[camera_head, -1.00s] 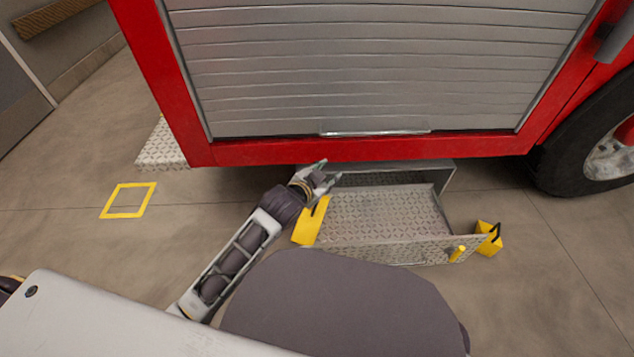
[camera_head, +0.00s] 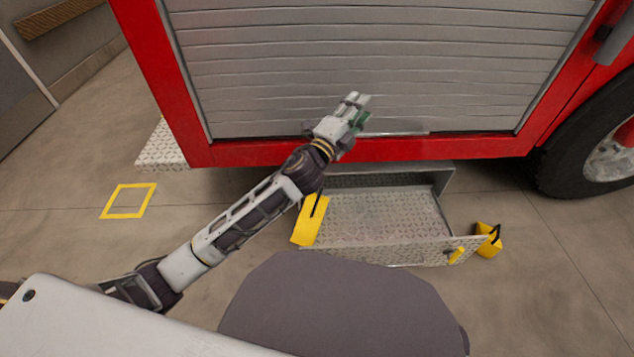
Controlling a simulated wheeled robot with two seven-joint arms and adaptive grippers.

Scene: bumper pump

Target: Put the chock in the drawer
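The metal drawer (camera_head: 385,215) is pulled out low under the red truck body, its diamond-plate floor showing. A yellow chock (camera_head: 308,226) with a black strap is at the drawer's left end; I cannot tell whether it rests inside or against the left side. A second yellow chock (camera_head: 489,243) with a black handle is on the floor just right of the drawer. My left gripper (camera_head: 362,107) is empty, with its fingers apart, in front of the shutter's lower edge, above and behind the drawer. My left forearm passes close above the left chock. My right gripper is out of view.
A silver roller shutter (camera_head: 370,60) and red sill (camera_head: 450,147) stand behind the drawer. A tyre (camera_head: 590,135) is at the right. A diamond-plate step (camera_head: 160,150) juts out at the left. A yellow square (camera_head: 128,201) marks open floor at left.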

